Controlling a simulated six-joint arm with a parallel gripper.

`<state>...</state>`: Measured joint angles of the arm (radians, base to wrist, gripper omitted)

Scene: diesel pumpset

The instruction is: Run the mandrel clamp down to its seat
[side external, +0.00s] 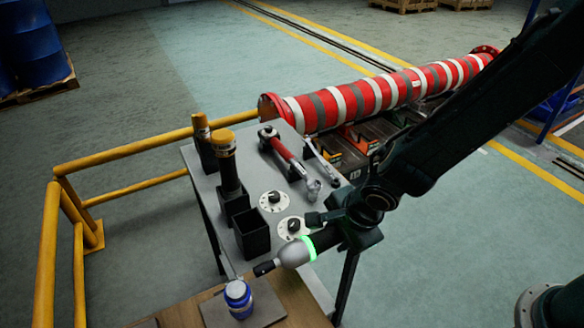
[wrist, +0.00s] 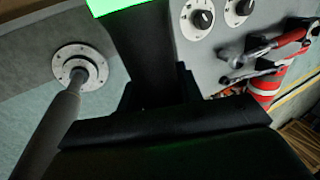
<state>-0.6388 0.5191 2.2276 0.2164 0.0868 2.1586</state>
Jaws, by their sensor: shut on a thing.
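My gripper (side external: 338,230) is above the near right edge of the grey bench. It is shut on a power tool (side external: 293,253) with a pale grey body, a glowing green ring and a black nose. The nose points to the lower left, above the near end of the bench. In the wrist view the tool's black body (wrist: 143,45) runs up from between the dark jaws, with bright green at the top edge. I cannot pick out the mandrel clamp or its seat in either view.
A blue jar (side external: 239,298) stands on a dark mat. A grey pole with a bolted flange (wrist: 68,58) shows in the wrist view.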

